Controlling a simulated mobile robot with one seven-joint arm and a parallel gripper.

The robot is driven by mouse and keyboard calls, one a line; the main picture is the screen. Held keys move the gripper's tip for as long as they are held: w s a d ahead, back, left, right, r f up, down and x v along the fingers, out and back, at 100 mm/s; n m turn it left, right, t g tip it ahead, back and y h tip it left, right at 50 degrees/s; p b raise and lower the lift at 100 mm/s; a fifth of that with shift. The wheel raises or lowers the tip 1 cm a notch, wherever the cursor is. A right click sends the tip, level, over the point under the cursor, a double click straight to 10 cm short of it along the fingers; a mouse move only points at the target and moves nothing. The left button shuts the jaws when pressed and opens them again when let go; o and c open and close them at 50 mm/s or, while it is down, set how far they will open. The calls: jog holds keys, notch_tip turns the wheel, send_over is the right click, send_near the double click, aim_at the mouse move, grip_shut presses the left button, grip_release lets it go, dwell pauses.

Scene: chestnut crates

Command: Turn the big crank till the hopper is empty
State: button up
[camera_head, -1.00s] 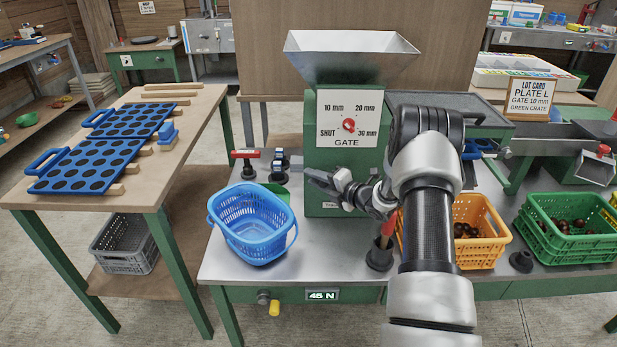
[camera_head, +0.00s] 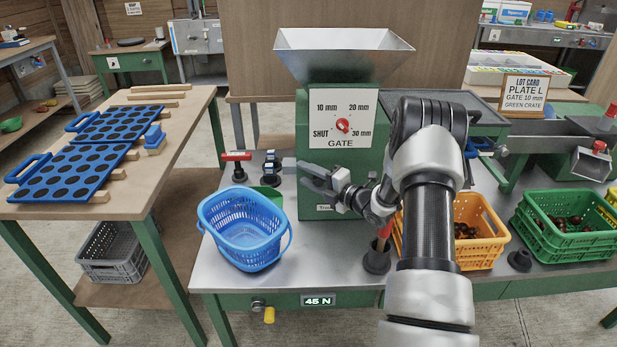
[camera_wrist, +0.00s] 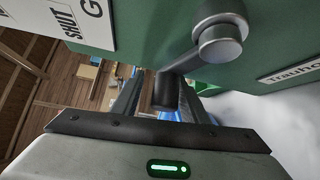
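The grey metal hopper (camera_head: 345,62) sits on a green machine housing (camera_head: 312,150); its bottom inside is hidden. A gate dial with a red knob (camera_head: 343,126) is on the housing front. The crank (camera_wrist: 220,38) shows in the wrist view, with a round grey hub and an arm running down to a dark handle (camera_wrist: 164,92). My gripper (camera_head: 312,180) is in front of the housing, pointing left in the head view. In the wrist view its fingers (camera_wrist: 160,98) stand apart on both sides of the handle, with a gap visible.
A blue basket (camera_head: 243,228) stands left on the metal bench. An orange crate (camera_head: 490,250) and a green crate (camera_head: 570,245) with chestnuts stand right. A red-handled tool (camera_head: 384,236) stands in a black holder near my arm. A lot card (camera_head: 527,95) stands behind.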

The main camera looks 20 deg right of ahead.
aim_at(321, 182)
jog(key=shift+d+f, duration=0.1)
jog(key=shift+f, duration=0.05)
jog(key=p+v, duration=0.1)
jog(key=v, duration=0.6)
jog(key=shift+s+d, duration=0.15)
jog(key=shift+s, duration=0.1)
jog(key=shift+c, duration=0.4)
